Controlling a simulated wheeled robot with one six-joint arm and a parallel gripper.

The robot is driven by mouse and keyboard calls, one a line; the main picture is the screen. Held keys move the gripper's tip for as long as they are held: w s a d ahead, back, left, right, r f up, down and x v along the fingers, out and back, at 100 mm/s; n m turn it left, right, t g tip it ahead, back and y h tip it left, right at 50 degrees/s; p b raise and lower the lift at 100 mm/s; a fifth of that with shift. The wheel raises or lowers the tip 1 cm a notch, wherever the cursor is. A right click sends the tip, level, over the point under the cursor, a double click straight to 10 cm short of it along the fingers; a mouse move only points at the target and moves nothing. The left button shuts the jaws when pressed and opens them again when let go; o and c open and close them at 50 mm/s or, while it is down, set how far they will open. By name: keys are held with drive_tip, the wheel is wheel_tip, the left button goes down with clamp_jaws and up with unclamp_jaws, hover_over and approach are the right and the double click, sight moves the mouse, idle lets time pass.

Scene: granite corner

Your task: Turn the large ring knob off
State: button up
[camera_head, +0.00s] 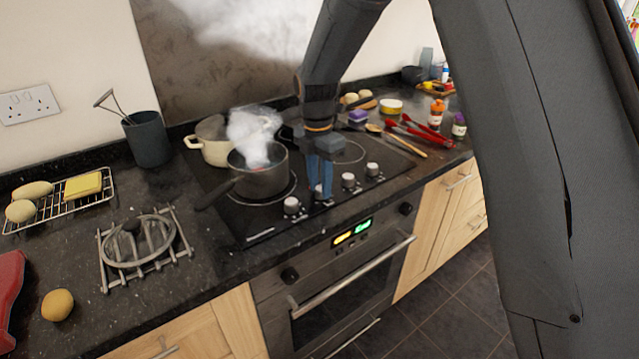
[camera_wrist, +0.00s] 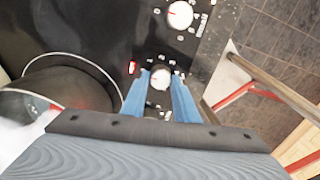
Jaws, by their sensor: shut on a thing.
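The hob (camera_head: 265,220) has a row of white-topped control knobs along its front right edge. My gripper (camera_head: 320,192) points down at this row, and its blue fingers are shut on the second knob from the left. In the wrist view, this held knob (camera_wrist: 159,80) sits between the fingertips, with a small red mark on the panel beside it. One knob (camera_head: 291,205) is to its left and two more, a third knob (camera_head: 348,181) and a fourth knob (camera_head: 372,170), are to its right. I cannot read the knob labels.
A dark saucepan (camera_head: 262,177) steams on the front left ring, its handle pointing left. A cream pot (camera_head: 212,145) stands behind it. The oven handle (camera_head: 350,275) sticks out below.

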sight(319, 188)
drive_tip(key=shift+n, duration=0.5)
drive_tip(key=o, duration=1.1)
drive_tip(key=shift+c, duration=0.2)
drive_tip(key=shift+w+a+r+b, duration=0.1)
drive_tip(key=shift+r+b, duration=0.9)
drive_tip(key=shift+r, duration=2.95)
